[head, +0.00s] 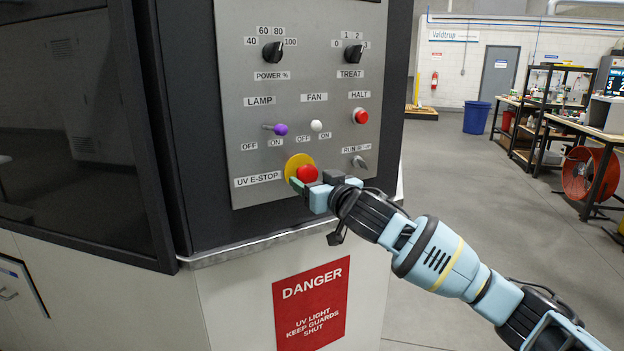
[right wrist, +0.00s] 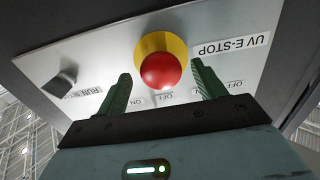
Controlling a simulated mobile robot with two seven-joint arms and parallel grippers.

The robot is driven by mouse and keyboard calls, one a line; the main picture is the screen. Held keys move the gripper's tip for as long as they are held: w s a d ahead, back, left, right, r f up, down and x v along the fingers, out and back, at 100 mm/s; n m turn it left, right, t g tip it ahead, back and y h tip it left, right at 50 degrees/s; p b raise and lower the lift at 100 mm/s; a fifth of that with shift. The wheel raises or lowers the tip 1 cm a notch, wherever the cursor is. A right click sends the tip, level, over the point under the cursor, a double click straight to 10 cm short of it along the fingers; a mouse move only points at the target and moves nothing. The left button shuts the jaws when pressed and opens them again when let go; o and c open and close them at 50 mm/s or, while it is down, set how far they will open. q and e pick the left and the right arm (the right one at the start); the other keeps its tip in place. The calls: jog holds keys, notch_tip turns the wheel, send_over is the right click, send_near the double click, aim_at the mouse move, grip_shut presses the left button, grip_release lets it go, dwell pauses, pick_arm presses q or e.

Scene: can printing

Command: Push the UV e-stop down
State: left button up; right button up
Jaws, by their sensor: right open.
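The UV e-stop is a red mushroom button (head: 307,173) on a yellow round base (head: 293,163), low on the grey control panel (head: 238,108). Its label "UV E-STOP" (head: 257,179) is to its left. My right gripper (head: 312,183) is at the button, its fingers in front of the panel. In the right wrist view the red button (right wrist: 161,71) sits between and beyond the two open green fingers (right wrist: 160,85), with nothing held. Whether a finger touches the button cannot be told. My left gripper is not in view.
Above the button are a purple-tipped lamp switch (head: 280,129), a white fan switch (head: 316,125) and a red halt button (head: 362,117). A run key switch (head: 359,162) is to the right. A metal ledge (head: 270,244) runs below the panel. Open floor lies to the right.

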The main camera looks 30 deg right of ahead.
jog(key=shift+w, duration=0.6)
jog(key=shift+c, duration=0.2)
